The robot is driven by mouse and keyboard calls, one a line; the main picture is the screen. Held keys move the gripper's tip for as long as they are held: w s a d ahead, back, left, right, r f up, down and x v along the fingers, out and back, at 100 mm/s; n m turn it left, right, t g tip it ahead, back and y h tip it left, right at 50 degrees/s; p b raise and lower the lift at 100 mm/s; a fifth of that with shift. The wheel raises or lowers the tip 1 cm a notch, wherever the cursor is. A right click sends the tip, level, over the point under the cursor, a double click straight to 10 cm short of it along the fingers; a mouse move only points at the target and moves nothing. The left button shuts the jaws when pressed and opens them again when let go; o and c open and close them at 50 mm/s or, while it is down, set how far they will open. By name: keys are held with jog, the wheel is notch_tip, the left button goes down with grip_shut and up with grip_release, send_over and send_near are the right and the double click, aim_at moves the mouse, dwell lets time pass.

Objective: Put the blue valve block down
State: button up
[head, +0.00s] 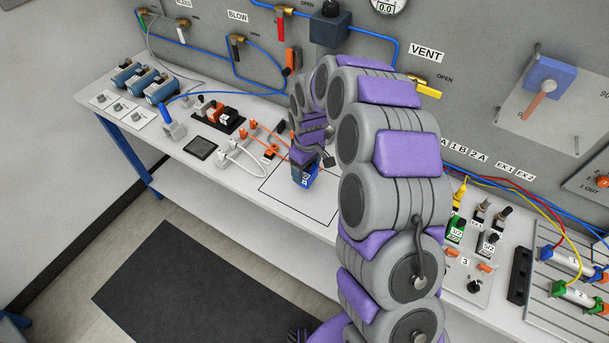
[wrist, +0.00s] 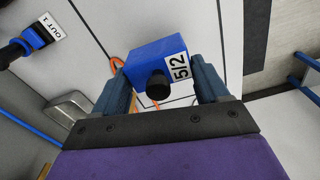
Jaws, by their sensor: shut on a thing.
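The blue valve block (wrist: 152,62) carries a white "5/2" label and a black round knob. My gripper (wrist: 165,80) is shut on it, with one dark blue finger on each side, in the wrist view. In the head view the blue valve block (head: 306,177) is at the end of my gripper (head: 303,165), over the black-outlined rectangle (head: 275,201) on the white bench. I cannot tell whether the block touches the bench surface. My arm hides part of the bench to the right.
Left of the outline lie orange and white cables (head: 238,150) and a black holder with plugs (head: 218,116). A valve panel (head: 470,240) with coloured hoses stands to the right. A grey wall panel rises behind.

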aim_at(305, 175)
jog(key=shift+d+f, duration=0.15)
jog(key=shift+f, duration=0.3)
notch_tip(305, 175, down, 2)
jog(key=shift+f+b, duration=0.2)
jog(key=shift+b, duration=0.3)
jog(key=shift+a+f, duration=0.25)
jog(key=shift+a, duration=0.5)
jog(key=o, duration=1)
jog(key=shift+d, duration=0.15)
jog(key=o, duration=0.4)
jog(key=shift+d+r, duration=0.1)
jog(key=shift+d, duration=0.35)
jog(key=shift+a, duration=0.15)
